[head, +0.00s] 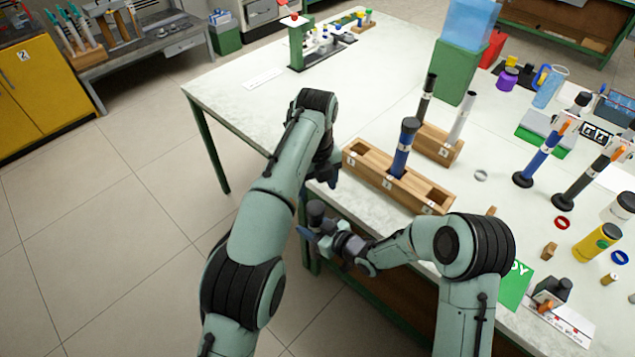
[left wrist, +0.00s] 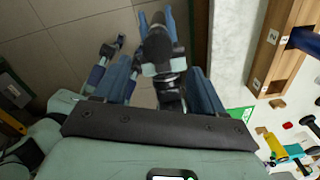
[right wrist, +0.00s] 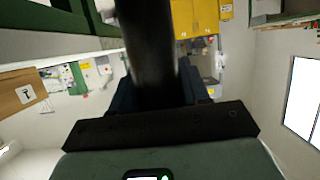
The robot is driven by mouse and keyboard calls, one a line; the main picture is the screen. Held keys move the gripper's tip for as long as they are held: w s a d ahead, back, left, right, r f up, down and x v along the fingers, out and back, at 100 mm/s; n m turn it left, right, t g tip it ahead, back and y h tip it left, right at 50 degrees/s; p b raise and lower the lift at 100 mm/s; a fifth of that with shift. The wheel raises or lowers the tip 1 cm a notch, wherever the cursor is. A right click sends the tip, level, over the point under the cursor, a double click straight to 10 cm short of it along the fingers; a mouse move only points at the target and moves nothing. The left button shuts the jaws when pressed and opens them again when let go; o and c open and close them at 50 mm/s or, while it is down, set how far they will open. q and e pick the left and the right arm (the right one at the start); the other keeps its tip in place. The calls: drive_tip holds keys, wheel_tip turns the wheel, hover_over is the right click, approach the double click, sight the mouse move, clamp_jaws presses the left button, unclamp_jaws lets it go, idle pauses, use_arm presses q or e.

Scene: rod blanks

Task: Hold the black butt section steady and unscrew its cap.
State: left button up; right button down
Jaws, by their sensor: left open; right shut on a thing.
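The black butt section (head: 316,213) stands roughly upright off the table's front edge, its dark, wider top end uppermost. My right gripper (head: 318,234) is shut on it. In the right wrist view the black butt section (right wrist: 146,45) rises between the fingers as a thick black cylinder. My left gripper (head: 329,181) is open and empty, just above the top end and slightly to its right. In the left wrist view the black butt section (left wrist: 157,42) shows beyond the open fingers, apart from them. I cannot make out a seam between cap and section.
A wooden rack (head: 363,167) with numbered slots stands near the table edge and holds a blue section (head: 403,148). A smaller wooden block (head: 448,152) behind it holds a black and a silver rod. A grey ring (head: 481,175) lies to its right. Open floor is at left.

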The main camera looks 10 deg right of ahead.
sight(318, 207)
use_arm(q)
drive_tip(key=shift+s+d+r, duration=0.1)
drive_tip(key=shift+s+r, duration=0.05)
drive_tip(key=shift+r, duration=0.05)
drive_tip(key=shift+f, duration=0.25)
wheel_tip(318, 207, down, 7)
drive_tip(key=shift+f, duration=0.15)
